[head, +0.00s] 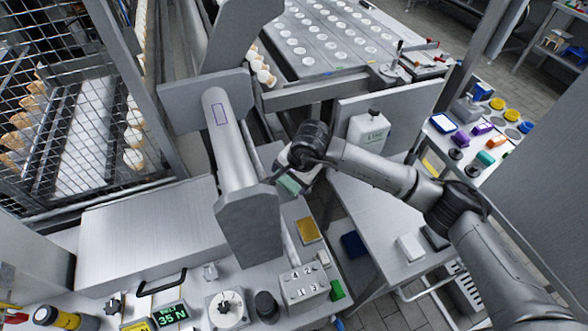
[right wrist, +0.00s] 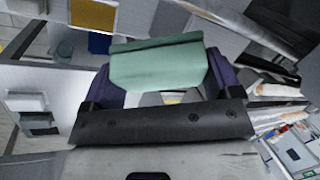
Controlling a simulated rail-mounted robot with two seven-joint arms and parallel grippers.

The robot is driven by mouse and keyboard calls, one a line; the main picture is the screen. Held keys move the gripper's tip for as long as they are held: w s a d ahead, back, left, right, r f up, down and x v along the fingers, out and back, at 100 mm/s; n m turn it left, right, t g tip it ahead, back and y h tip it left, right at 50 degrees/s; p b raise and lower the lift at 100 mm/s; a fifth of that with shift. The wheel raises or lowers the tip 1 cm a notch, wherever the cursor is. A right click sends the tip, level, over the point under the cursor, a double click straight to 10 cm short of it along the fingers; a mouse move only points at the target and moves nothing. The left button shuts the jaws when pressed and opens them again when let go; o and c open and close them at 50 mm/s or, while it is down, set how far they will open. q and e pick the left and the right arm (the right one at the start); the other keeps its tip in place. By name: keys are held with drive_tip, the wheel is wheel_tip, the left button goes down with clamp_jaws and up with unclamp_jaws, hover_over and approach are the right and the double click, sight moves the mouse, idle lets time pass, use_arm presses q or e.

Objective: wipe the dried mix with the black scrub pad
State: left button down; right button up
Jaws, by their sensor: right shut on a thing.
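My right gripper (head: 291,178) is at the middle of the head view, beyond the grey machine's front block. In the right wrist view its two purple fingers (right wrist: 163,72) are shut on a pale green, cloth-like piece (right wrist: 155,62). That piece also shows in the head view (head: 289,185). A black pad (head: 435,237) lies on the side table beside a white pad (head: 410,247), apart from the gripper. The black pad also shows in the right wrist view (right wrist: 42,124). I cannot clearly make out the dried mix. My left gripper is not in view.
A yellow-brown square (head: 307,230) and a numbered box (head: 303,289) are near the front panel. A wire cage (head: 75,100) with cones stands at the left. The side table's middle is clear.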

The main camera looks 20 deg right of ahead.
sight(285, 177)
drive_tip(key=shift+s+a+r, duration=0.55)
drive_tip(key=shift+a+r, duration=0.05)
drive_tip(key=shift+a, duration=0.1)
drive_tip(key=shift+w+a+r+p, duration=0.1)
drive_tip(key=shift+w+r+p, duration=0.1)
drive_tip(key=shift+r+p, duration=0.45)
drive_tip(key=shift+r, duration=0.5)
drive_tip(key=shift+s+d+r, duration=0.1)
drive_tip(key=shift+d+r, duration=0.15)
drive_tip(key=shift+d, duration=0.2)
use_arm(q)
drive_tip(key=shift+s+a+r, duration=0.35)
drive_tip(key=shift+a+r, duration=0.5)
use_arm(e)
drive_tip(key=shift+d+r, duration=0.1)
drive_tip(key=shift+d, duration=0.3)
